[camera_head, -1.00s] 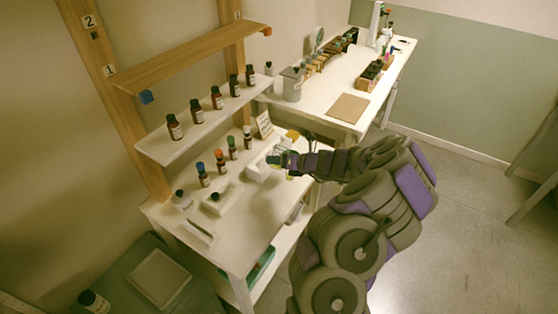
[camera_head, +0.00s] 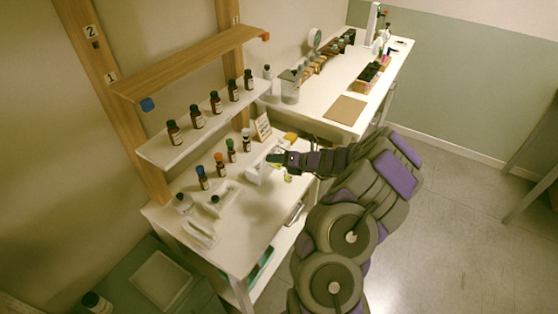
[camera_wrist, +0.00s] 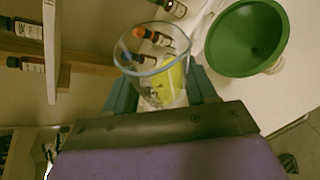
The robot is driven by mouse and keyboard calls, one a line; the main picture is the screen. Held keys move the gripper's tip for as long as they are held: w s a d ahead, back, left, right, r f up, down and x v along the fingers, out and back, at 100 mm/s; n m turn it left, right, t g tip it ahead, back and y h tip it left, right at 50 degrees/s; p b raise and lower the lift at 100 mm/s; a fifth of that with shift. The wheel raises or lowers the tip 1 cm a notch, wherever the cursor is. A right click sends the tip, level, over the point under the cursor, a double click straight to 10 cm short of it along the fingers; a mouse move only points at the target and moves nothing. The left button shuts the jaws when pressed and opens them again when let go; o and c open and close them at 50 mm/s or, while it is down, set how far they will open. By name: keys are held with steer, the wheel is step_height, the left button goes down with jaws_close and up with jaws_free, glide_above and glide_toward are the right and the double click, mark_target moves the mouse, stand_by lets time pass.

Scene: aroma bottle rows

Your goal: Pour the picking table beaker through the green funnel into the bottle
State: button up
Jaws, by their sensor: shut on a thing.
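My gripper (camera_wrist: 160,92) is shut on a clear glass beaker (camera_wrist: 130,62), one finger on each side of it. Yellow shows through the beaker's lower part; I cannot tell whether it is contents or something behind. In the head view my gripper (camera_head: 278,160) is above the white bench, and the beaker is too small to make out. The green funnel (camera_wrist: 245,38) is in the wrist view at the upper right, beside the beaker and apart from it. A pale piece (camera_wrist: 272,68) shows at its lower edge; I cannot tell whether it is the bottle.
Small bottles with coloured caps (camera_head: 220,163) stand on the bench (camera_head: 225,255) left of my gripper. A white shelf (camera_head: 180,150) above holds several brown bottles (camera_head: 216,102). White holders (camera_head: 222,196) lie at the bench's left. A second table (camera_head: 318,118) stands behind.

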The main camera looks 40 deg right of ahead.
steer(key=shift+f+m+y, duration=0.3)
steer(key=shift+f+m, duration=0.1)
steer(key=shift+f, duration=0.05)
steer(key=shift+r+m+y+p, duration=0.3)
steer(key=shift+r+m+y, duration=0.2)
steer(key=shift+m, duration=0.2)
steer(key=shift+r+m+y+p, duration=0.4)
steer(key=shift+m+y+p, duration=0.15)
steer(key=shift+p, duration=2.4)
steer(key=shift+w+d+f+m+y+p, duration=0.15)
steer(key=shift+d+f+m+y+p, duration=0.4)
steer(key=shift+p, duration=0.85)
stand_by(1.8)
steer(key=shift+d+r, duration=0.1)
steer(key=shift+r, duration=0.15)
stand_by(0.5)
